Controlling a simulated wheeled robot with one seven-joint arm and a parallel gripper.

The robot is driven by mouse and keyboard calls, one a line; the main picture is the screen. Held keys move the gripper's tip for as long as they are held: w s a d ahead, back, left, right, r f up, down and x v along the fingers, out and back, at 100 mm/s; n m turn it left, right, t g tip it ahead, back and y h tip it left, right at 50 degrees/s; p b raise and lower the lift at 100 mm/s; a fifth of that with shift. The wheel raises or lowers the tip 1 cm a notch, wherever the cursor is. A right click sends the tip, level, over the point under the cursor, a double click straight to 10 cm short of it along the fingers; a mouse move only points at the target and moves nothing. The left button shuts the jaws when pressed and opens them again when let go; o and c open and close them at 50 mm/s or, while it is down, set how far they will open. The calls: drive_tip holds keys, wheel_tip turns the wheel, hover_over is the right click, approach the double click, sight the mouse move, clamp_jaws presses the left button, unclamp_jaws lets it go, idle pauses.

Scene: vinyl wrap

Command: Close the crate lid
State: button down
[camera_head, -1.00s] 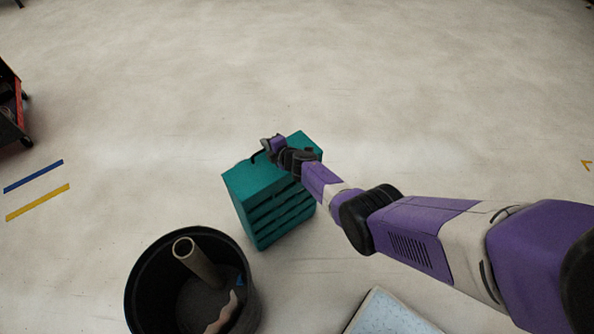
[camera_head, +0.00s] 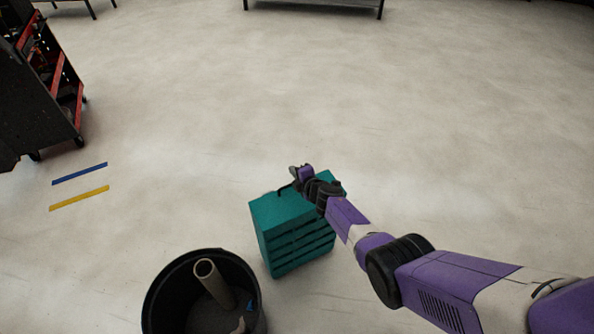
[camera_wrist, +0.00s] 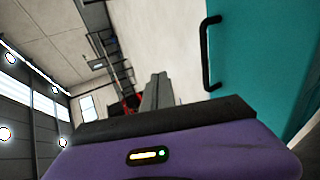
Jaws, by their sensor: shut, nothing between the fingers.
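The teal crate (camera_head: 296,243) stands on the floor with slatted sides. Its flat teal lid (camera_head: 280,210) lies across the top, and I see no gap along the visible front edge. A black handle shows at the lid's far left edge, and in the wrist view the handle (camera_wrist: 207,52) stands on the teal lid (camera_wrist: 262,60). My gripper (camera_head: 296,172) is above the lid near the handle, with its fingers shut and empty. In the wrist view the shut fingers (camera_wrist: 156,92) are apart from the handle. My wrist hides part of the lid's right side.
A black bin (camera_head: 160,296) with a cardboard tube (camera_head: 212,281) stands at the front left of the crate. A dark cart with red shelves (camera_head: 50,85) is at the far left. Blue and yellow floor tapes lie near it. The floor behind the crate is clear.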

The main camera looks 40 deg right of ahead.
wheel_tip(320, 180, up, 8)
drive_tip(key=s+p, duration=0.1)
drive_tip(key=p, duration=0.6)
drive_tip(key=shift+s+f, duration=0.25)
drive_tip(key=shift+s, duration=0.05)
drive_tip(key=shift+a, duration=0.1)
